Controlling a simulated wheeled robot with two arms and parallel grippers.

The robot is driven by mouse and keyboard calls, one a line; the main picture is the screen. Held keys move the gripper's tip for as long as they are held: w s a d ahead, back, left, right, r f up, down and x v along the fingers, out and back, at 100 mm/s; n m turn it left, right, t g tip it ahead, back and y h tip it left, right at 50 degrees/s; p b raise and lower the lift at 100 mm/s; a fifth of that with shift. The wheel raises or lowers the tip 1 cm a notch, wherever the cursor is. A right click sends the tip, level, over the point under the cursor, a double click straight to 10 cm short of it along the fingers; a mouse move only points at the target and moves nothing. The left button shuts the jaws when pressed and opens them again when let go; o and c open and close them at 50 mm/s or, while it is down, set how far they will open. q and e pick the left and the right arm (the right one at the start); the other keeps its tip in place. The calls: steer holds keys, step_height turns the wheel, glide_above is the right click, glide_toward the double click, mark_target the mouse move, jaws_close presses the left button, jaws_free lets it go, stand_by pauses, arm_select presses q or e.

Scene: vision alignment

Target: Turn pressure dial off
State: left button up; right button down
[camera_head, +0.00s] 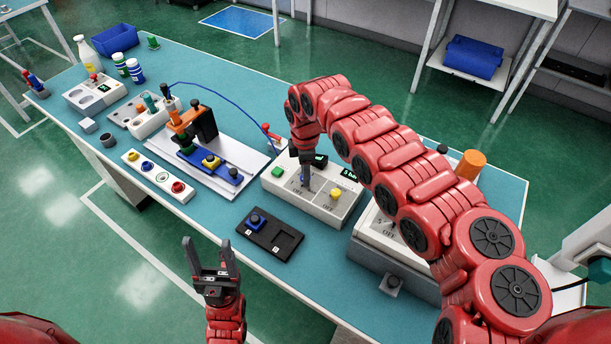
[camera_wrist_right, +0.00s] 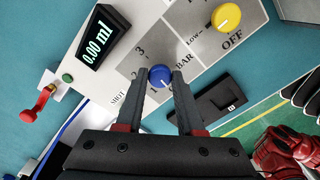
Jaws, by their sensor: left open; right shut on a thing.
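The pressure dial is a blue knob (camera_wrist_right: 160,76) on a grey and white control box (camera_head: 284,199). The panel beside it reads BAR, with numbers 1, 2 and 3 around it. In the right wrist view the fingers of my right gripper (camera_wrist_right: 158,84) stand on either side of the blue knob, shut on it. In the head view my right gripper (camera_head: 306,175) reaches down onto the box and mostly hides the knob. A yellow knob (camera_wrist_right: 227,17) marked LOW and OFF sits beside it. My left gripper (camera_head: 210,256) is open and empty in front of the table.
A black tray (camera_head: 285,245) with a small blue knob piece lies in front of the box. A dispensing stand (camera_head: 205,160) and a button strip (camera_head: 160,176) are to the left. Another grey device (camera_head: 376,232) stands to the right, partly behind my arm.

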steer(key=shift+n+b, duration=0.3)
steer(key=shift+n, duration=0.2)
steer(key=c, duration=0.5)
jaws_free()
step_height(320, 180, up, 18)
steer(key=b, duration=0.3)
steer(key=shift+f, duration=0.25)
